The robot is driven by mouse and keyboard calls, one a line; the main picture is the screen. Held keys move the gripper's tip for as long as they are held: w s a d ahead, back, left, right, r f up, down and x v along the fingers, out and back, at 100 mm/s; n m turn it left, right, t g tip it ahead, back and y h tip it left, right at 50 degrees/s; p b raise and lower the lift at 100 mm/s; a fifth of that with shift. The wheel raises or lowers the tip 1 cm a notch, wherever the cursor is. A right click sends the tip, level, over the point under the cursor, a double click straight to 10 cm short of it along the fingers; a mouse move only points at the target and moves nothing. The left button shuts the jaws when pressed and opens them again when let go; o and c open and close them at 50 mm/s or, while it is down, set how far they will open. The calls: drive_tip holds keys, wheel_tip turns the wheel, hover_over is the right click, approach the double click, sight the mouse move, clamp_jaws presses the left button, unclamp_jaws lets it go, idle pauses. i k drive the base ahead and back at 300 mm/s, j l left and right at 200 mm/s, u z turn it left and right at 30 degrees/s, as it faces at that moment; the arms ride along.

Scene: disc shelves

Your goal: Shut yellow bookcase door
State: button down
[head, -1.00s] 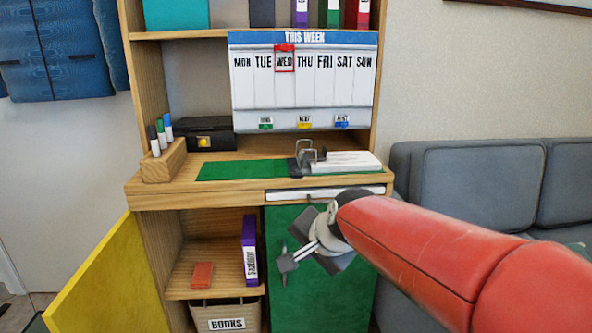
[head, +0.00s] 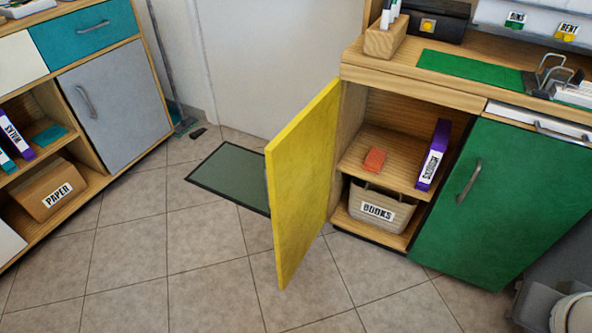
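The yellow bookcase door (head: 303,185) stands wide open, swung out to the left from the wooden bookcase (head: 405,85). Its hinge edge is at the left side of the lower compartment, and its free edge points out over the floor. Inside the compartment are a shelf with a purple binder (head: 433,155) and a small orange-red item (head: 375,160), and a basket labelled BOOKS (head: 380,208) below. My gripper is not in the head view now.
A green door (head: 500,205) beside the opening is closed. A low cabinet with a grey door (head: 117,110) stands at the left. A dark mat (head: 232,177) lies behind the yellow door. The tiled floor in front is clear.

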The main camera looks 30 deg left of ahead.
sight(298, 160)
drive_tip(key=j+u, duration=0.1)
drive_tip(key=j, duration=1)
drive_tip(key=i+j+u, duration=0.1)
drive_tip(key=j, duration=1.05)
drive_tip(key=k+j, duration=0.15)
drive_tip(key=k, duration=0.35)
